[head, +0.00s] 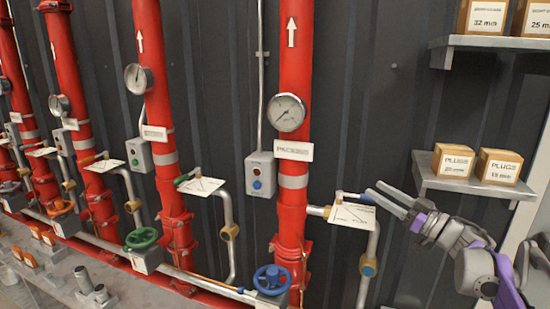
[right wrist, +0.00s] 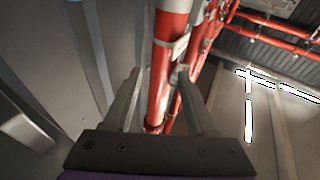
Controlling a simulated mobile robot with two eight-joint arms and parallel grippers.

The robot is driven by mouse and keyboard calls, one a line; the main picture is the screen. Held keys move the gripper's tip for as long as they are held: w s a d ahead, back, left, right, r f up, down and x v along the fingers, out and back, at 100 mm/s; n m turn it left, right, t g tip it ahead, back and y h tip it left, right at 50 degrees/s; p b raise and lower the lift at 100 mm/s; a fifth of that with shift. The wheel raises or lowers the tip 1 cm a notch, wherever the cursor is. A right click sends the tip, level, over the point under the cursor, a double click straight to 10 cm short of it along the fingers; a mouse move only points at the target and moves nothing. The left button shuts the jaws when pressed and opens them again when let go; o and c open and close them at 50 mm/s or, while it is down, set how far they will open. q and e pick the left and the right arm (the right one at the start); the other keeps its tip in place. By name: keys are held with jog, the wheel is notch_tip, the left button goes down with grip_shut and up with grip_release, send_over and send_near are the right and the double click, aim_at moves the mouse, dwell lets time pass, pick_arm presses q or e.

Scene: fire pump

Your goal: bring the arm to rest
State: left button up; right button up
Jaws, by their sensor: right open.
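My right gripper (head: 373,190) comes in from the right in the head view, with purple and grey arm links behind it. Its two grey fingers are apart with nothing between them. The fingertips are close to the blue lever (head: 352,197) on the side pipe's valve; I cannot tell whether they touch it. A white tag (head: 352,214) hangs just below the lever. In the right wrist view the open fingers (right wrist: 159,76) point toward red pipes (right wrist: 172,28), which show beyond and between them. My left gripper is not in view.
A tall red riser (head: 293,150) with a gauge (head: 287,112) and a blue handwheel (head: 272,279) stands left of the gripper. A shelf (head: 470,188) with two boxes juts out above my right arm. More red risers line the left.

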jog(key=s+a+f+m+g+h, duration=0.3)
jog(key=s+f+h, duration=0.1)
jog(key=s+f, duration=0.6)
jog(key=s+a+f+m+g+h+p, duration=0.1)
jog(key=s+a+f+m+g+h, duration=0.2)
jog(key=s+f, duration=0.8)
jog(key=s+a+f+m+g+h+p, duration=0.1)
jog(key=s+a+f+m+g+h, duration=0.1)
jog(key=s+f+h, duration=0.5)
jog(key=s+a+f+g, duration=0.1)
jog(key=s+f, duration=0.3)
jog(key=s, duration=0.6)
jog(key=shift+f+m+g, duration=0.25)
jog(key=shift+m+g, duration=0.05)
jog(key=shift+m, duration=0.1)
